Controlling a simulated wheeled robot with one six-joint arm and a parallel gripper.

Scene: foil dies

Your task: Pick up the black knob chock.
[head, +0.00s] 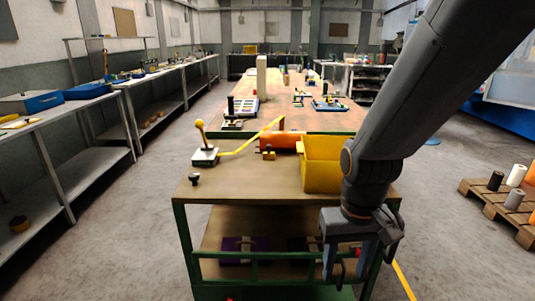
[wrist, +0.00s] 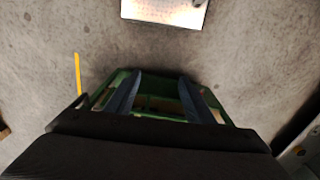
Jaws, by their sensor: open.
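A small black knob chock (head: 194,179) stands on the top of the green-framed cart (head: 240,188), near its front left corner. My gripper (head: 346,272) is open and hangs over the front right of the cart, well to the right of the knob and apart from it. In the wrist view my gripper (wrist: 157,88) shows its two fingers spread, with nothing held between them. The green cart frame (wrist: 172,106) shows behind the fingers. The knob is not visible in the wrist view.
A yellow bin (head: 321,165), an orange cylinder (head: 279,141), a small yellow-black piece (head: 268,153) and a yellow-knobbed lever (head: 203,146) stand on the cart. A long table (head: 310,117) lies behind. A pallet (head: 497,207) with rolls is at right. The floor at left is clear.

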